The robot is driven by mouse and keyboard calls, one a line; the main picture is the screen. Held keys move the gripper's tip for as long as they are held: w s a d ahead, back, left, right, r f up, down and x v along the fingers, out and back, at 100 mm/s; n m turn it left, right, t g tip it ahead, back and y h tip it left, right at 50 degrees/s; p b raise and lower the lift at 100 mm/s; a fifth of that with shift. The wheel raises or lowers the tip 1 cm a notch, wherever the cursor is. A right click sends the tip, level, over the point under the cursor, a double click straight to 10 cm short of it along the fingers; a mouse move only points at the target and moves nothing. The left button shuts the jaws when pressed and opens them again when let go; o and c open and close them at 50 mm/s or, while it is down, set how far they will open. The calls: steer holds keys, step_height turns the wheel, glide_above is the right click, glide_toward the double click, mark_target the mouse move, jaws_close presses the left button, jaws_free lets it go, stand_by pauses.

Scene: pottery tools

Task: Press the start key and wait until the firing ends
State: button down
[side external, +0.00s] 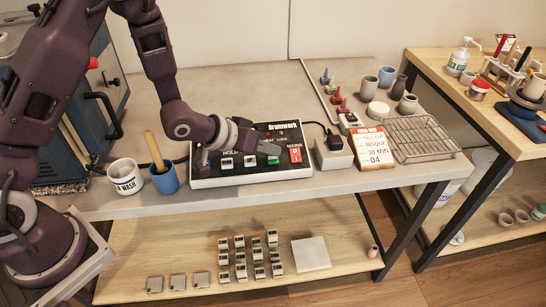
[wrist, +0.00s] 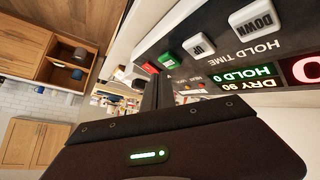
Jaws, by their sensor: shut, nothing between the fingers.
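The control box (side external: 238,179) lies on the table in the side view, with white keys, a green key (side external: 273,161) and a red mains switch (side external: 296,153). My gripper (side external: 268,149) reaches over it from the left, close to the green key. In the wrist view my shut, empty fingers (wrist: 155,73) are beside the green key (wrist: 168,61); I cannot tell whether they touch it. White UP (wrist: 199,46) and DOWN (wrist: 254,17) keys show nearby. A red display (wrist: 307,69) shows 0, partly cut off.
A white mug (side external: 126,178) and a blue cup (side external: 165,180) with a wooden handle stand left of the box. The kiln (side external: 108,75) is at the back left.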

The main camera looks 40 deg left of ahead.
mark_target(270, 170)
steer(key=shift+f, duration=0.45)
steer(key=shift+w+a+f, duration=0.15)
steer(key=shift+f, duration=0.2)
stand_by(0.6)
steer(key=shift+s+r, duration=0.2)
steer(key=shift+r, duration=0.6)
steer(key=shift+s+d+r, duration=0.15)
steer(key=shift+d+r, duration=0.05)
steer(key=shift+r, duration=0.6)
steer(key=shift+s+d+r, duration=0.1)
steer(key=shift+d+r, duration=0.1)
steer(key=shift+r, duration=0.6)
steer(key=shift+s+d+r, duration=0.15)
steer(key=shift+d+r, duration=0.05)
steer(key=shift+r, duration=0.6)
